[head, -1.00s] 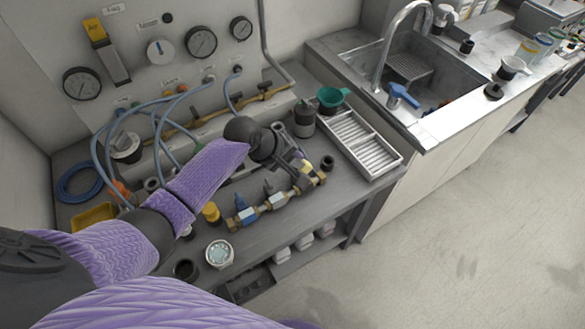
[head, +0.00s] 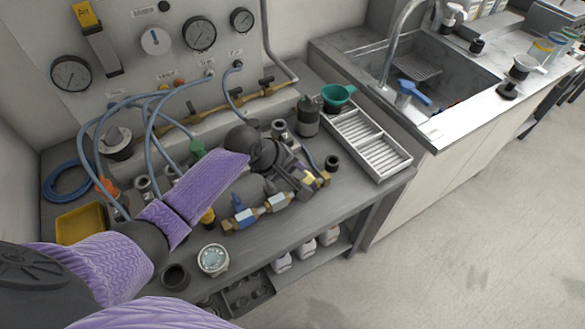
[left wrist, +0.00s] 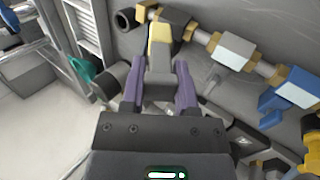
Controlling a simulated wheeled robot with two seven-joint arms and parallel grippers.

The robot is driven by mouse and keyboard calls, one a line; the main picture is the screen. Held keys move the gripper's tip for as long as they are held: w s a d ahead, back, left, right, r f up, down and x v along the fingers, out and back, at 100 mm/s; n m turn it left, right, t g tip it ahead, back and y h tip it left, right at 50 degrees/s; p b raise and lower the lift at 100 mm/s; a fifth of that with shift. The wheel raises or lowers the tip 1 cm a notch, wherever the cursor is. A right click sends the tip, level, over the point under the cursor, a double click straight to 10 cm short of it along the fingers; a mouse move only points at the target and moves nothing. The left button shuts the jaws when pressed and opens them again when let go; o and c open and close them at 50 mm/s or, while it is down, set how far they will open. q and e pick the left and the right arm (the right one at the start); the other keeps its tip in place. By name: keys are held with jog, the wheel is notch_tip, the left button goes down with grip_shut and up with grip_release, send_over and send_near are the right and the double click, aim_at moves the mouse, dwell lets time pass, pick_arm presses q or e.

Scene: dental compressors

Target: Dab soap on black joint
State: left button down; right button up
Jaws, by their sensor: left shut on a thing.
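My left gripper (head: 305,178) is over the front of the bench, at the right end of a brass pipe run (head: 262,212). In the left wrist view its two purple-grey fingers (left wrist: 160,92) are shut on a grey dauber (left wrist: 159,62) with a pale yellow tip (left wrist: 160,36). The tip is right by the dark joint (left wrist: 177,18) near one end of the run; I cannot tell whether they touch. A white joint (left wrist: 232,50) and a blue one (left wrist: 298,87) sit further along the run. My right gripper is not in view.
A teal cup (head: 338,92) stands on a dark canister beside a slatted white tray (head: 370,145). A sink (head: 425,75) is at the right.

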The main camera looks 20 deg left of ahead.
pick_arm(q)
jog(key=shift+f, duration=0.5)
dwell(0.5)
jog(key=shift+s+f, duration=0.1)
dwell(1.3)
notch_tip(320, 180, up, 7)
jog(key=p, duration=0.8)
jog(key=shift+r, duration=0.2)
jog(key=shift+f, duration=0.1)
